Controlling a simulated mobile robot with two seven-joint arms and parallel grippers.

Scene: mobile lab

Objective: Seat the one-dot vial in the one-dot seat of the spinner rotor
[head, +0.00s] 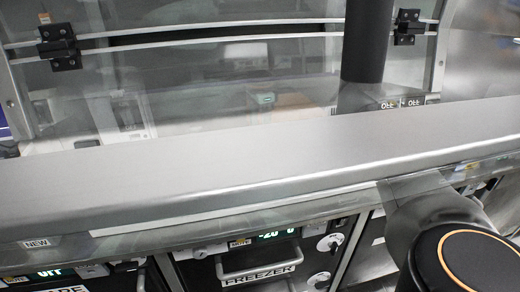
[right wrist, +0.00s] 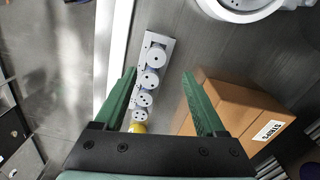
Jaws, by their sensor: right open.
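My right gripper (right wrist: 160,73) is open in the right wrist view, with its two green fingers spread wide and nothing between the tips but a grey strip behind them. My left gripper is in neither view.
The head view shows a bare metal ledge (head: 200,160), a glass screen (head: 220,85) behind and a freezer front (head: 258,262) below.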

